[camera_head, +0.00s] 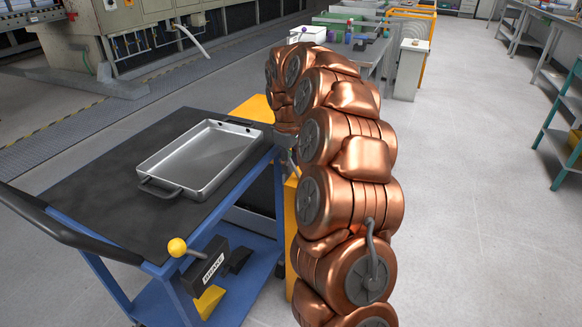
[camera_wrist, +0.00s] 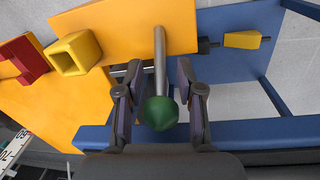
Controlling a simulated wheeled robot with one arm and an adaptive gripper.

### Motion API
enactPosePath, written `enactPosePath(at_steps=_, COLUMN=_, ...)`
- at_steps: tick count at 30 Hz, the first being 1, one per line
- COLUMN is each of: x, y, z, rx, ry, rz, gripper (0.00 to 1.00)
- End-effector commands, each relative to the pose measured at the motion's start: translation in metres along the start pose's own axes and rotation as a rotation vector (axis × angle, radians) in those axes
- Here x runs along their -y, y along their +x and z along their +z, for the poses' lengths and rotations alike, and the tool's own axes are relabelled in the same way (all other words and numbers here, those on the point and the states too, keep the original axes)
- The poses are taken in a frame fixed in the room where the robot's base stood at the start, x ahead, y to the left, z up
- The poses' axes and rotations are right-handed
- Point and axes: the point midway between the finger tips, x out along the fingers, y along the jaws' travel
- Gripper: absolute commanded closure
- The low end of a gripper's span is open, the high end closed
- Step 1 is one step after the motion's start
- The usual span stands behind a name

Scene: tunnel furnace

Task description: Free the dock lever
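In the wrist view, a lever with a metal rod and a dark green ball knob (camera_wrist: 160,112) stands in front of a yellow plate; I take it for the dock lever. My gripper (camera_wrist: 160,75) is open, with one finger on each side of the rod. A gap shows between the rod and each finger. The knob is nearer the camera than the fingertips. In the head view, my copper-coloured arm hides the gripper and most of the yellow dock post (camera_head: 291,215) beside the cart.
A blue cart (camera_head: 160,268) with a dark top carries an empty metal tray (camera_head: 147,179). Its front has a yellow-knobbed lever (camera_head: 178,247) and a box marked BRAKE (camera_head: 207,270). The wrist view shows a yellow square socket (camera_wrist: 72,53) and red part (camera_wrist: 22,60). Floor at right is clear.

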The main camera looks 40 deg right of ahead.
Motion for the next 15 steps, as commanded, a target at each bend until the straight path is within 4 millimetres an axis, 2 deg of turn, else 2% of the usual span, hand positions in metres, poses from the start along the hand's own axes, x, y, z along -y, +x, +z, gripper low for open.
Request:
enactPosePath(at_steps=7, x=0.0, y=0.0002, z=0.0001, rx=0.0, ry=0.0, rz=0.0, gripper=0.64)
enactPosePath(at_steps=15, x=0.0001, y=0.0002, z=0.0001, rx=0.0, ry=0.0, rz=0.0, gripper=0.92)
